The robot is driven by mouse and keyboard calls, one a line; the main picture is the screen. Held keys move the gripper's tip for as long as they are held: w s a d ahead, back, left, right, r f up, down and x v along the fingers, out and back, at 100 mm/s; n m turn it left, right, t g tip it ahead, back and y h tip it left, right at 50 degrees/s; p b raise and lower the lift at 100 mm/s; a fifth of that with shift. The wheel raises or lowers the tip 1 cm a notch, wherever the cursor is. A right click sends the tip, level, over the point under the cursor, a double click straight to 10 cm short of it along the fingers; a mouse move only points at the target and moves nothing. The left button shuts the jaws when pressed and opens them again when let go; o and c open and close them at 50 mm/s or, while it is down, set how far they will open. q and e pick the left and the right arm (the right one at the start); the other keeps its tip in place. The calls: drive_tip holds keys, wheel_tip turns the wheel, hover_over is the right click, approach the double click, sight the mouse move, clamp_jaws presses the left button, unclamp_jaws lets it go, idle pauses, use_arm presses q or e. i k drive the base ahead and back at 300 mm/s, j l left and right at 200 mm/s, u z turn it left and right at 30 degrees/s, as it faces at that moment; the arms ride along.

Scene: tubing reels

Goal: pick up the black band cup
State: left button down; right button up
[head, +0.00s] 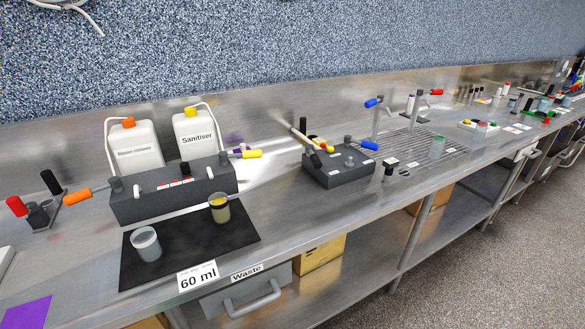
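Two cups stand on a black mat (190,262) on the steel counter. The cup at the back right of the mat (220,210) is translucent, has yellowish contents or rim, and shows a dark area on its side that may be a black band. The cup at the front left (146,244) is translucent grey-white, and I cannot make out a black band on it. Both look upright and stand apart. Neither of my grippers is in view.
A dark grey block (174,196) with orange and yellow handles stands behind the mat, two white bottles (135,146) behind it. Another dark block (340,168) stands to the right. A "60 ml" label (198,276) and a waste drawer (247,295) are in front.

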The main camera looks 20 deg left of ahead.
sight(218, 204)
drive_tip(key=u, duration=1.35)
drive_tip(key=l, duration=0.1)
drive_tip(key=k, duration=0.05)
